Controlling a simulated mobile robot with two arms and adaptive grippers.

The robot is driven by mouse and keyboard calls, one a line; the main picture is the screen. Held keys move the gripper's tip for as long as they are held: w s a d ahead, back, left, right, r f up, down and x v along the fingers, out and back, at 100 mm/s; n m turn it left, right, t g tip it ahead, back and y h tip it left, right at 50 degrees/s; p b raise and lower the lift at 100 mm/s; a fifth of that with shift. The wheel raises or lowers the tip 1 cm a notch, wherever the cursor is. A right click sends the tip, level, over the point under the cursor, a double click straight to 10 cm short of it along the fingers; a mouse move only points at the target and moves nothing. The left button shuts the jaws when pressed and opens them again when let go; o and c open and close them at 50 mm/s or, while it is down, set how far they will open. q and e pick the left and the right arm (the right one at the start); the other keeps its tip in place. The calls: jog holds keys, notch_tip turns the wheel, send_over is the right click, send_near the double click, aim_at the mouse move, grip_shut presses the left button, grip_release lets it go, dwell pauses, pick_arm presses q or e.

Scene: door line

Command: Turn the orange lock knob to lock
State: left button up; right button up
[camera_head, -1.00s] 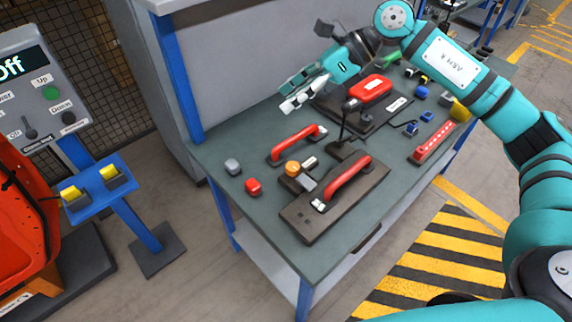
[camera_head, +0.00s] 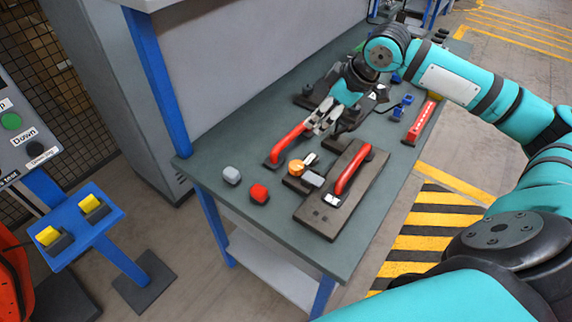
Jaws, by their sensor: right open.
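There is a visible gap between the fingers and the knob. I cannot tell whether the fingers touch that handle. My left gripper is not in view.
A grey button (camera_head: 231,175) and a red button (camera_head: 259,194) sit at the bench's left edge. A blue stand (camera_head: 84,226) with yellow switches is at lower left. The bench front (camera_head: 335,262) is clear.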

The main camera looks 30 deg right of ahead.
jog(key=s+f+g, duration=0.1)
jog(key=s+g, duration=0.1)
jog(key=s, duration=0.1)
jog(key=p, duration=0.2)
send_near(297, 165)
jog(key=x, duration=0.9)
jog(key=c, duration=1.1)
jog(key=shift+c, duration=0.4)
